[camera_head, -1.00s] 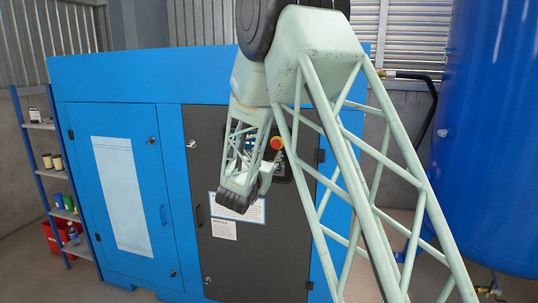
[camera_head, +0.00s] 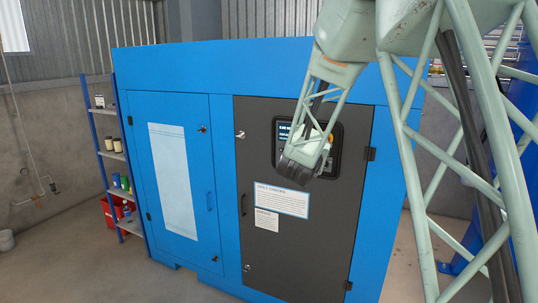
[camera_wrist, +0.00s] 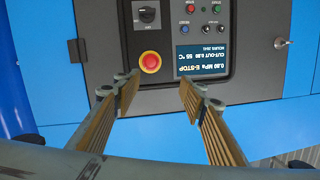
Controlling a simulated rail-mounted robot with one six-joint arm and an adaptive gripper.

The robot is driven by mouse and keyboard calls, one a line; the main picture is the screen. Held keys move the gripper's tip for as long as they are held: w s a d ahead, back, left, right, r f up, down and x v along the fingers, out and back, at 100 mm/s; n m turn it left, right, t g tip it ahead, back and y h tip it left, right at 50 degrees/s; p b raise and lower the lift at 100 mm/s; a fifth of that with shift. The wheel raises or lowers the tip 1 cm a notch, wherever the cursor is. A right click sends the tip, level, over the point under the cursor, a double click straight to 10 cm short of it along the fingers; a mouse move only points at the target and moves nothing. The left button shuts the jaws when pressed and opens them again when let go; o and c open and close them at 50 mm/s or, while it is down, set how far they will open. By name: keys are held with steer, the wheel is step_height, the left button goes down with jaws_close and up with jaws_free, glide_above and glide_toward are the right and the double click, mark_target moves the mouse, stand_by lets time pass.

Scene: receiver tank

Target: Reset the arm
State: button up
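My gripper (camera_wrist: 161,88) shows in the wrist view with its two fingers apart and nothing between them. Beyond the fingertips is a dark control panel (camera_wrist: 168,70) with a red emergency-stop button (camera_wrist: 150,62) and a lit screen (camera_wrist: 202,55), which appears upside down and reads E-STOP. The fingers look apart from the panel. In the head view my pale green lattice arm (camera_head: 345,38) comes in from the right, its lower end in front of the control panel (camera_head: 281,153). It covers part of the panel, and the gripper fingers cannot be made out there.
The blue compressor cabinet (camera_head: 230,64) stands ahead, its doors shut. Part of a blue tank (camera_head: 525,100) shows at right. The floor at front left (camera_head: 90,270) is clear.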

steer(key=s+a+r+n+g+y, duration=0.2)
steer(key=s+r+g+y, duration=0.1)
steer(key=s, duration=1)
steer(key=s+a+r+n+g+y, duration=0.1)
steer(key=s+r+n+g+y, duration=0.15)
steer(key=s, duration=1.15)
steer(key=s+d+f+g, duration=0.2)
steer(key=s, duration=1.2)
steer(key=s+d+f+n+g, duration=0.1)
steer(key=s+d+f+g, duration=0.1)
steer(key=s, duration=1.1)
steer(key=s+d+f+g, duration=0.2)
steer(key=s+d+f, duration=0.1)
steer(key=s, duration=1.1)
steer(key=shift+s+h, duration=0.35)
steer(key=shift+w, duration=0.15)
